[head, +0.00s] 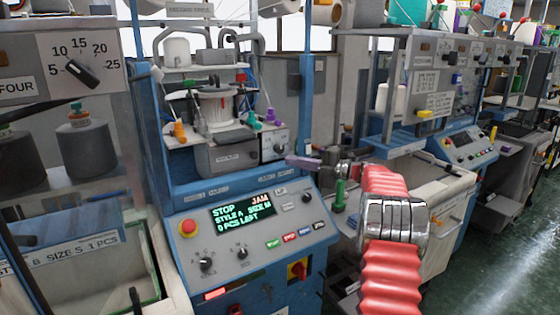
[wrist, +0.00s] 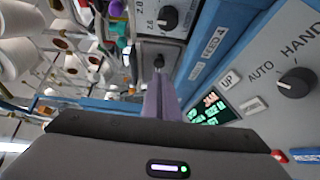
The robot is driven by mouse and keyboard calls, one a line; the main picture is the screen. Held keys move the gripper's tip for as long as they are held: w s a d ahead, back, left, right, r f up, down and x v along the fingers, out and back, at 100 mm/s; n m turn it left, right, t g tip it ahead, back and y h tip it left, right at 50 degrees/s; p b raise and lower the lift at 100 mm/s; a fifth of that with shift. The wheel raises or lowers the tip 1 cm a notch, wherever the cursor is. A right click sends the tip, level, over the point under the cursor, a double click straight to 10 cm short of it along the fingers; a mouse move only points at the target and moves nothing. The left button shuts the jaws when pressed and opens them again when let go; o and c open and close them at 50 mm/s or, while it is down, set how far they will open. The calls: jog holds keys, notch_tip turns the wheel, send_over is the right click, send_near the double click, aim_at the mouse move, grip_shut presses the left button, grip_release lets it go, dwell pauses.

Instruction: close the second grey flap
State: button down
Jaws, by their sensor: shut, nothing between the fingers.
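My gripper (head: 291,160) is shut and empty, its mauve fingers pointing left in front of the blue knitting machine (head: 310,110). In the wrist view the shut fingers (wrist: 160,100) stand upright in the middle, near a blue rail marked FEED 4 (wrist: 207,52). Behind the fingertips in the head view is a grey box with a dial (head: 280,146), beside a wider grey housing (head: 225,158) under the white cylinder (head: 217,108). I cannot tell which grey part is the second flap, nor whether it is open.
Below is the control panel (head: 262,240) with a screen (head: 242,212) reading STOP and JAM, a red button (head: 188,227) and knobs. Coloured levers, one orange (head: 180,132), surround the cylinder. A clear-fronted machine stands left, others right; green floor (head: 495,265) is free at right.

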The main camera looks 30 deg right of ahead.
jog(key=v, duration=0.3)
jog(key=shift+s+d, duration=0.1)
jog(key=shift+s, duration=0.2)
dwell(0.3)
